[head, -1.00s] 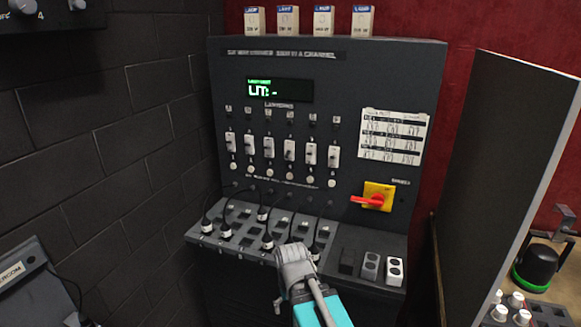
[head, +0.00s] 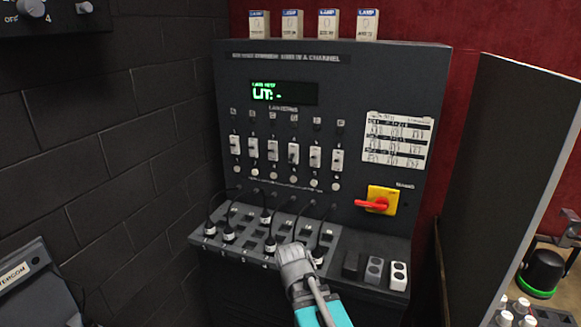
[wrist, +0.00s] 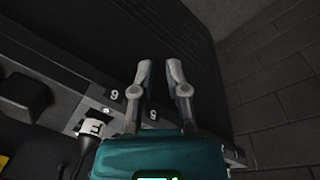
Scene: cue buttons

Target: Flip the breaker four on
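Breaker four (head: 294,153) is the fourth from the left in a row of white toggle breakers on the dark upright panel (head: 410,90). Its lever is too small for me to tell up from down. My gripper (head: 294,252) is in front of the sloping lower ledge, below the breaker row and apart from it. In the wrist view my gripper (wrist: 159,66) has its two fingers apart with nothing between them. The green display (head: 283,93) reads "LIT: -".
Black cables with plugs (head: 228,233) stand on the sloping ledge (head: 340,262). A red rotary handle on a yellow plate (head: 382,199) is at the panel's right. Lamp boxes (head: 292,24) stand on top. A dark partition (head: 500,150) stands right; a brick wall (head: 120,130) is left.

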